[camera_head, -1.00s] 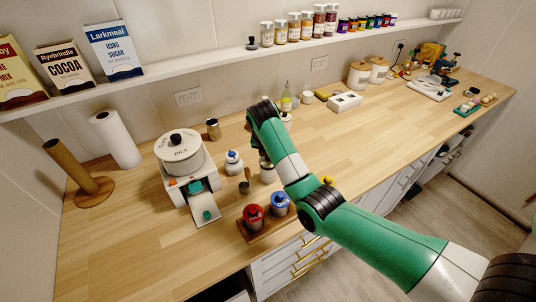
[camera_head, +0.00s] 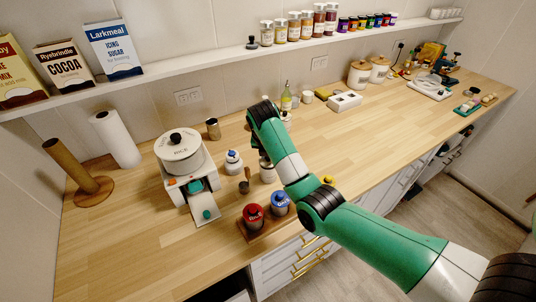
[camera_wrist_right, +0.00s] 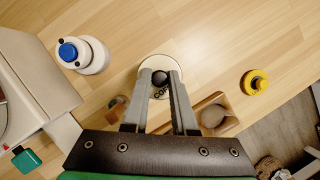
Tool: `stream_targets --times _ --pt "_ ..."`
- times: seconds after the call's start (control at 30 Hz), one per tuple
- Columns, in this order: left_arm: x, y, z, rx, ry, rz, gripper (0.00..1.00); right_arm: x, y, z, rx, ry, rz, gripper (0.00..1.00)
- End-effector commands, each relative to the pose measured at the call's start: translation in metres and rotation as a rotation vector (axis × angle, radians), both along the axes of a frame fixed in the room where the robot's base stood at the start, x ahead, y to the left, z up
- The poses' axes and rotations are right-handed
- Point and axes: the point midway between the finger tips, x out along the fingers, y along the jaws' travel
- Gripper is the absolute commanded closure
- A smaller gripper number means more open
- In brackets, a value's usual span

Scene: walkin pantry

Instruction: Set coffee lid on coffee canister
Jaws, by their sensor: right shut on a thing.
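The coffee lid (camera_wrist_right: 158,62) is a pale round disc with a black knob (camera_wrist_right: 160,77) and dark lettering, seen from above in the right wrist view. My right gripper (camera_wrist_right: 162,80) is shut on the knob, one finger on each side. In the head view the pale coffee canister (camera_head: 267,174) stands upright on the counter below my right gripper, partly behind my green arm. The lid is at or just over the canister's top; I cannot tell whether it rests on the rim. My left gripper is not in view.
A white jar with a blue top (camera_head: 233,162) and a rice dispenser (camera_head: 180,160) stand to the left. A wooden tray (camera_head: 262,232) with red and blue canisters is in front. A yellow-topped item (camera_wrist_right: 255,83) lies to the right.

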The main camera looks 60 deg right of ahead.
Motion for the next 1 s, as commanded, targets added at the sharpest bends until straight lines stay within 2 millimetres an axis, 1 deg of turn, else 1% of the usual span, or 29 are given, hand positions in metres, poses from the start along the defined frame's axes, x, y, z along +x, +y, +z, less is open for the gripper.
stream_targets --times 0.43,0.47,0.5,0.63,0.67,0.87,1.0 --pt "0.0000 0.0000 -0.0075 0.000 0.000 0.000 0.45 0.0000 0.0000 -0.0077 0.000 0.000 0.000 1.00" --pt "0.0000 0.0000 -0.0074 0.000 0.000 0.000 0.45 0.0000 -0.0001 -0.0074 0.000 0.000 0.000 0.73" --pt "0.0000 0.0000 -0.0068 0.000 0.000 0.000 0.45 0.0000 0.0000 -0.0069 0.000 0.000 0.000 0.66" --pt "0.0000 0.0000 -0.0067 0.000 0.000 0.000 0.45 0.0000 0.0000 -0.0068 0.000 0.000 0.000 0.42" --pt "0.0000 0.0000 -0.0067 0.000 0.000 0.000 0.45 0.0000 0.0000 -0.0068 0.000 0.000 0.000 0.40" --pt "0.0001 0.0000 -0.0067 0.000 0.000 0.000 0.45 0.0000 0.0000 -0.0069 0.000 0.000 0.000 0.40" --pt "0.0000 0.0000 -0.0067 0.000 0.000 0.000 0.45 0.0000 0.0000 -0.0069 0.000 0.000 0.000 0.14"
